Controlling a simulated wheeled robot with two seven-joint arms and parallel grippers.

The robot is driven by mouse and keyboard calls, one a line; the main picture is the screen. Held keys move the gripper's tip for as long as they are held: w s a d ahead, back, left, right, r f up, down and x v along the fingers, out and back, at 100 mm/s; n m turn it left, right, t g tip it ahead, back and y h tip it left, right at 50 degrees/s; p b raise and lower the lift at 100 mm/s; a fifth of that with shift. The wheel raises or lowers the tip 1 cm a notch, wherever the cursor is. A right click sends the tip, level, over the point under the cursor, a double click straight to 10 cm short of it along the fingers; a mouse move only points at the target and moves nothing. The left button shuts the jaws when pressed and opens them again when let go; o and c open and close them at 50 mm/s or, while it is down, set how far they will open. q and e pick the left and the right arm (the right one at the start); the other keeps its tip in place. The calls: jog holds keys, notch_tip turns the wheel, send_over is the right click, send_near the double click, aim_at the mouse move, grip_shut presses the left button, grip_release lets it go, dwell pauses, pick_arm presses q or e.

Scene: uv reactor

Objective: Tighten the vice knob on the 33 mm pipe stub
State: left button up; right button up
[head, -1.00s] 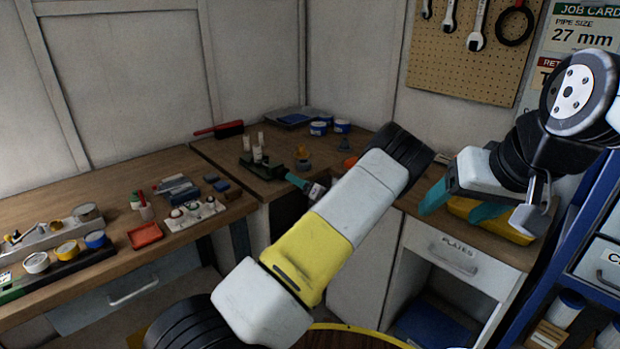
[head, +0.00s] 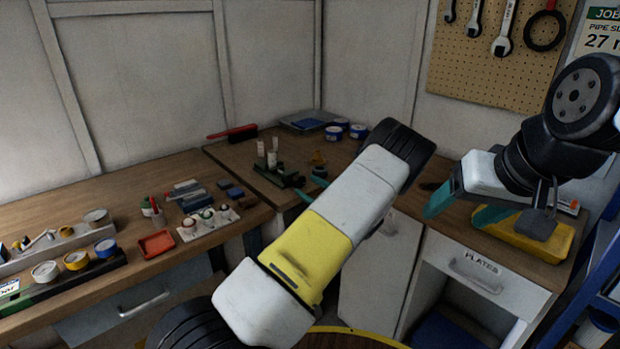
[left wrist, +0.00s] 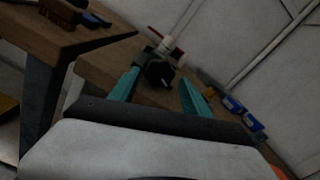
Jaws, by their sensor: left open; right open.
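A dark green vice (head: 286,179) stands on the corner bench, with white upright pipe stubs (head: 266,155) at it. In the left wrist view the white stubs (left wrist: 168,46) rise behind a dark round knob (left wrist: 158,73). My left gripper (left wrist: 160,78) is open, with one teal finger on each side of the knob in that view; I cannot tell whether it touches. In the head view, my forearm hides most of this gripper. The stub sizes cannot be read.
A red-handled brush (head: 233,133), a blue tray (head: 306,122) and blue-and-white tins (head: 334,133) lie behind the vice. The left bench holds a red tray (head: 157,244), a white holder (head: 208,222) and several tins. A pegboard (head: 490,55) with wrenches hangs behind.

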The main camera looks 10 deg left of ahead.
aim_at(301, 182)
pick_arm(q)
jog(key=shift+x, duration=2.4)
jog(key=shift+d, duration=0.1)
jog(key=shift+c, duration=0.5)
jog(key=c, duration=1)
jog(key=shift+m, duration=0.7)
jog(key=o, duration=1.1)
